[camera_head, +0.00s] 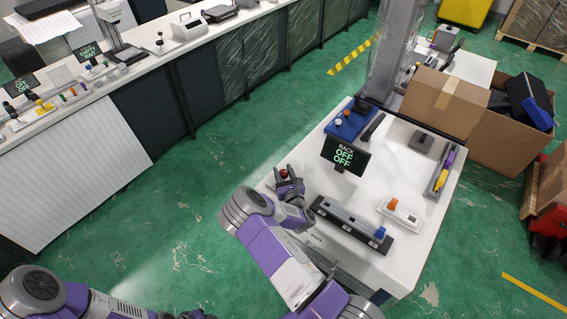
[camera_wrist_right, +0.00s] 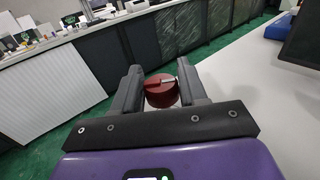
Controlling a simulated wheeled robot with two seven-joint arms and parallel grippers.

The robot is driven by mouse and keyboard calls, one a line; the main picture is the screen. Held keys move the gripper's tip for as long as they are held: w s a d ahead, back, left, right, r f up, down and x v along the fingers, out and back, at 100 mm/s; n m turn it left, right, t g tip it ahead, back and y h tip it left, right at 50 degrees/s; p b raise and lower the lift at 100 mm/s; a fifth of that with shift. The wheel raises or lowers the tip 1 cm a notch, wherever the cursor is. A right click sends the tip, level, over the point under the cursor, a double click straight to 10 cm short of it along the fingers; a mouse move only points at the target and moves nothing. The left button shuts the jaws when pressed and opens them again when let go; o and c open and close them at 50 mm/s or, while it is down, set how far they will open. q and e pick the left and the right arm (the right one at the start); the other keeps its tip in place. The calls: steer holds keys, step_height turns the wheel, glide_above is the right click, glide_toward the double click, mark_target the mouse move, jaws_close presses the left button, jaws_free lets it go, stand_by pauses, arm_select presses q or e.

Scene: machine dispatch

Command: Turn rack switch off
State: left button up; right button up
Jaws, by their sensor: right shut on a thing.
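A red round knob (camera_head: 284,173), the rack switch, is at the left edge of the white table. In the right wrist view the red knob (camera_wrist_right: 160,95) has a pale bar across its top and sits between the two grey fingers. My right gripper (camera_head: 289,184) is shut on it, and the fingers hide part of its sides. The small black display (camera_head: 346,155) beside it reads RACK, OFF, OFF in green.
On the white table (camera_head: 400,161) are a long grey-black rail (camera_head: 350,222), a white box with an orange knob (camera_head: 400,213) and a blue box (camera_head: 348,121). Cardboard boxes (camera_head: 443,102) stand behind it. A long counter (camera_head: 140,72) runs along the left, with green floor between.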

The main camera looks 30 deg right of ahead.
mark_target(283, 172)
steer(key=shift+r+n+y+p, duration=0.1)
steer(key=shift+n+y+p, duration=1.6)
steer(key=shift+y+p, duration=1.3)
steer(key=shift+n+y+p, duration=0.6)
steer(key=shift+p, duration=0.3)
steer(key=shift+n+g+y, duration=0.5)
steer(key=shift+n+y, duration=0.7)
steer(key=shift+y, duration=0.9)
steer(key=o, duration=0.9)
steer(key=shift+o, duration=0.2)
step_height(283, 172, up, 10)
steer(key=shift+p, duration=0.75)
